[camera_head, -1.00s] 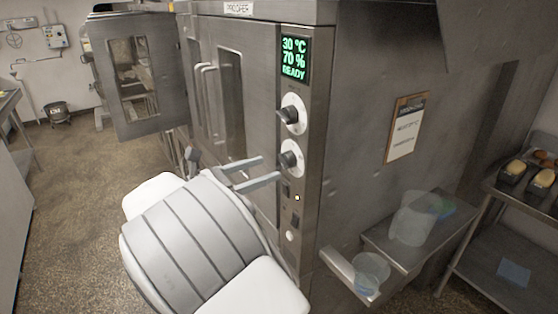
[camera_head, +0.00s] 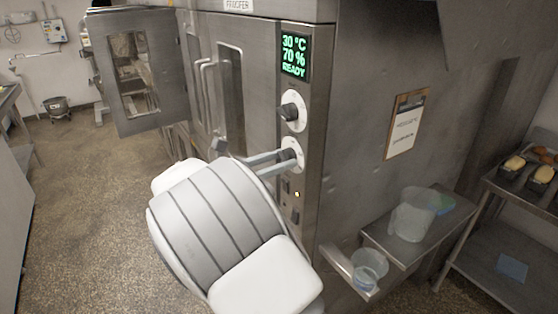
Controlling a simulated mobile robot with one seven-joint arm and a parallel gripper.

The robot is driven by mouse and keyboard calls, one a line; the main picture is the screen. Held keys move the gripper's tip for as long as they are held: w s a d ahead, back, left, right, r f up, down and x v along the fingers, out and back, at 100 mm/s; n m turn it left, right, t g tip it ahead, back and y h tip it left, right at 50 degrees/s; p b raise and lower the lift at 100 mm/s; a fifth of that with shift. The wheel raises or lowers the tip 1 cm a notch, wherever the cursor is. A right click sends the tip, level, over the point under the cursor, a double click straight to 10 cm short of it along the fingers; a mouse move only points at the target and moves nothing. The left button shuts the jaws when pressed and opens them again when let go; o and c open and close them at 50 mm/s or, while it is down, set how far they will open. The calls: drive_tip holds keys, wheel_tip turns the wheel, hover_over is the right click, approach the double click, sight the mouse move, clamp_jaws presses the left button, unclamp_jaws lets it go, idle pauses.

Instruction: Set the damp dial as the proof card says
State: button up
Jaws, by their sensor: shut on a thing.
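The proofer's control panel has two round white dials with dark knobs, an upper dial (camera_head: 293,112) and a lower dial (camera_head: 296,147). Their labels are too small to read. The green display (camera_head: 294,57) above them reads 30 °C, 70 % and READY. My gripper (camera_head: 287,158) reaches in from the left, its fingers shut on the lower dial's knob and partly covering it. The proof card (camera_head: 403,132) hangs on a brown clipboard on the proofer's side wall, its writing too small to make out.
Small switches and an amber light (camera_head: 297,194) sit below the dials. A side shelf (camera_head: 376,236) holds a clear jug (camera_head: 412,215), and a clear cup (camera_head: 369,268) stands lower in front. A rack with loaf tins (camera_head: 513,170) is at right. A door (camera_head: 146,75) stands open at left.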

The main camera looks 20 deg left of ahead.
clamp_jaws()
drive_tip(key=shift+f+m+b, duration=0.1)
drive_tip(key=shift+m+b, duration=0.25)
drive_tip(key=shift+m, duration=0.05)
drive_tip(key=shift+f+m+b, duration=0.1)
drive_tip(key=shift+m+b, duration=0.8)
drive_tip(key=m+b, duration=0.3)
drive_tip(key=shift+m, duration=0.3)
drive_tip(key=m+b, duration=0.4)
drive_tip(key=shift+m+b, duration=0.75)
drive_tip(key=shift+m, duration=0.15)
drive_tip(key=shift+r, duration=0.2)
